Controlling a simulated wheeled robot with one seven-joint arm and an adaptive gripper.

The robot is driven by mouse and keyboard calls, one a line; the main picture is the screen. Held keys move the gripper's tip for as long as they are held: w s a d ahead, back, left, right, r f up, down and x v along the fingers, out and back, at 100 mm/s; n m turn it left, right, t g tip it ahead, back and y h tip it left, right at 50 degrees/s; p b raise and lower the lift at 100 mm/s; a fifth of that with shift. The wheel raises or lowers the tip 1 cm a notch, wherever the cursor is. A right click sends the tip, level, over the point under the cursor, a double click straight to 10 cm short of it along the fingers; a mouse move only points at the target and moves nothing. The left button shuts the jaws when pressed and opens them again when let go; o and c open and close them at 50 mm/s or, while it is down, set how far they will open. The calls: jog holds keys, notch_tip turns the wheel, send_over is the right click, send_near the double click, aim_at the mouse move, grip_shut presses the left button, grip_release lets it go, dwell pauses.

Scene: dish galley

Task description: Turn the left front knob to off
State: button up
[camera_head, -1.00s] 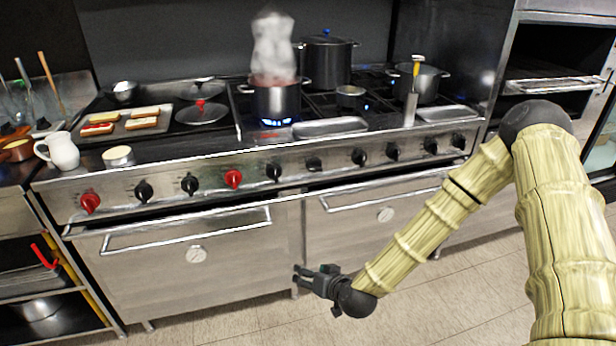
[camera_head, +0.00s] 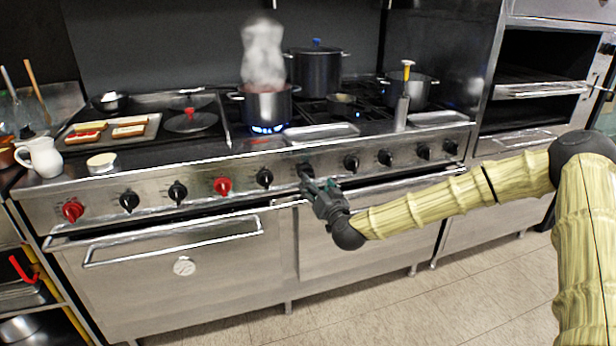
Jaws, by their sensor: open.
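A row of knobs runs along the steel front panel of the range. Two are red, the far-left knob (camera_head: 73,210) and another red knob (camera_head: 222,186); the others are black. My gripper (camera_head: 308,183) is open, just in front of and below a black knob (camera_head: 305,170) near the panel's middle. It partly overlaps that knob, and I cannot tell whether it touches. Another black knob (camera_head: 264,178) is to its left. No labels are readable, so I cannot tell which is the left front knob. A steaming pot (camera_head: 265,108) stands over a lit blue flame at the front left burner.
An oven door handle (camera_head: 175,240) sticks out below the knobs, with a second handle behind my gripper. A white pitcher (camera_head: 40,157) and a tray of bread (camera_head: 68,143) are at the left. A lidded pot (camera_head: 315,72) stands at the back. Floor in front is clear.

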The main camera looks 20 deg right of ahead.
aim_at(309, 175)
jog(key=w, duration=0.7)
jog(key=shift+w+a, duration=0.2)
jog(key=shift+w, duration=0.15)
jog(key=shift+f, duration=0.1)
jog(key=c, duration=1)
